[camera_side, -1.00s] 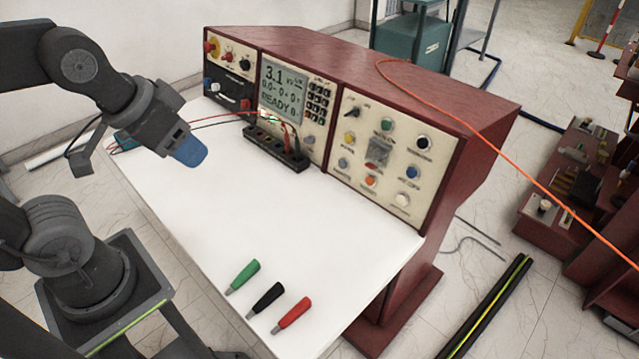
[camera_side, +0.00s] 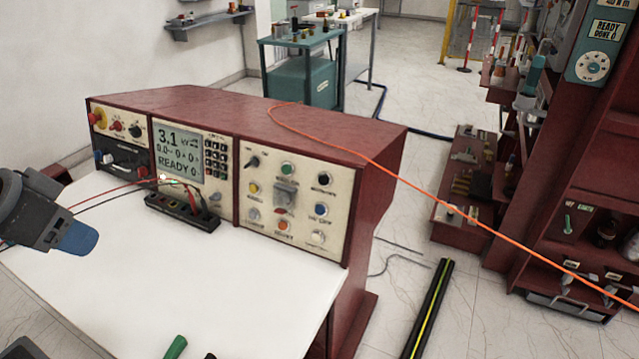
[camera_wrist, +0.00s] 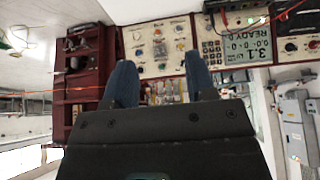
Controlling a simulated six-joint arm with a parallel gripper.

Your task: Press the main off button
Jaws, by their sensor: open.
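The maroon console carries a cream button panel (camera_side: 293,200) on its right section. It has a green button (camera_side: 287,168), a black one (camera_side: 324,178), a yellow one (camera_side: 253,187), a blue one (camera_side: 320,210), an orange one (camera_side: 283,226) and a white one (camera_side: 317,237). The labels are too small to read, so I cannot tell which is main off. My gripper (camera_side: 77,240) is at the left above the white table, apart from the panel. In the wrist view my gripper (camera_wrist: 161,75) has its blue fingers spread and empty, with the panel upside down beyond them.
A display (camera_side: 180,153) reads 3.1 and READY. A black terminal block (camera_side: 183,211) with red and black leads stands before it. An orange cable (camera_side: 385,175) drapes over the console. The white table (camera_side: 190,290) is mostly clear; a green-handled piece (camera_side: 175,348) is at its front.

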